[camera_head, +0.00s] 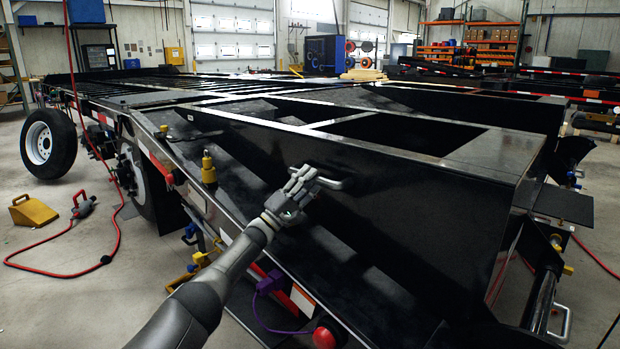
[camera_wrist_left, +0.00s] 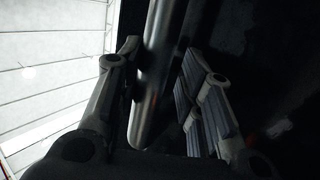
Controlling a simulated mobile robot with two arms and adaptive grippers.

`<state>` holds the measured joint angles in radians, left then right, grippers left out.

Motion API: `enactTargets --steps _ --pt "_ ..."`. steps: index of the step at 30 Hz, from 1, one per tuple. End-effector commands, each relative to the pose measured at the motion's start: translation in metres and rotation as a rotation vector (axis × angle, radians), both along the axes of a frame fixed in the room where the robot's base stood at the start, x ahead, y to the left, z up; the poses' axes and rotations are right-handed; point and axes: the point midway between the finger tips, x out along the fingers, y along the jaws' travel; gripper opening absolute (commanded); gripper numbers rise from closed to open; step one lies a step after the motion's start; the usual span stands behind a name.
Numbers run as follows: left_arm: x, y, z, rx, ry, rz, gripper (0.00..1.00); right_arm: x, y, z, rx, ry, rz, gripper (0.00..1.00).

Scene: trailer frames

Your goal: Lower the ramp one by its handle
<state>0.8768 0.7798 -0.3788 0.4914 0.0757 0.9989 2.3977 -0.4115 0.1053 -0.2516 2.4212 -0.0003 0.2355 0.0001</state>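The near ramp (camera_head: 420,215) is a large black wedge-shaped structure, its side facing me and raised above the trailer's near edge. A short silver handle (camera_head: 332,184) is on that side. My left gripper (camera_head: 303,182) is at the handle, its arm reaching in from below. In the left wrist view the handle's metal bar (camera_wrist_left: 160,65) runs between the two fingers of the gripper (camera_wrist_left: 158,100). The fingers are apart, with a dark gap on the right of the bar; the left finger is close to it. Contact cannot be told. My right gripper is not in view.
The trailer's near edge carries a yellow-capped fitting (camera_head: 208,168), a purple connector (camera_head: 270,283) and a red light (camera_head: 324,337). A loose wheel (camera_head: 48,144), a yellow chock (camera_head: 33,211) and a red hose (camera_head: 60,236) are on the left floor.

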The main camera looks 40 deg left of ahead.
Motion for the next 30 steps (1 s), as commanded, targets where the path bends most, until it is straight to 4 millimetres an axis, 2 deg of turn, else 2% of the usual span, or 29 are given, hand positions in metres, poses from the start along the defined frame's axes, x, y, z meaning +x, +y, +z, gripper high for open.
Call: enactTargets --steps 1,3,23,30 --pt "0.001 0.001 -0.015 -0.001 0.027 0.006 0.37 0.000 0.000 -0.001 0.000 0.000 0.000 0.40" --pt "0.000 0.002 -0.014 0.000 0.027 0.007 0.44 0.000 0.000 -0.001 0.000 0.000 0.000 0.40" --pt "-0.001 0.004 -0.009 0.000 0.017 0.012 0.44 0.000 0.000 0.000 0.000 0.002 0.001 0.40" --pt "-0.013 0.006 -0.017 0.003 0.018 0.011 0.44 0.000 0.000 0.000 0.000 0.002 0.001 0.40"
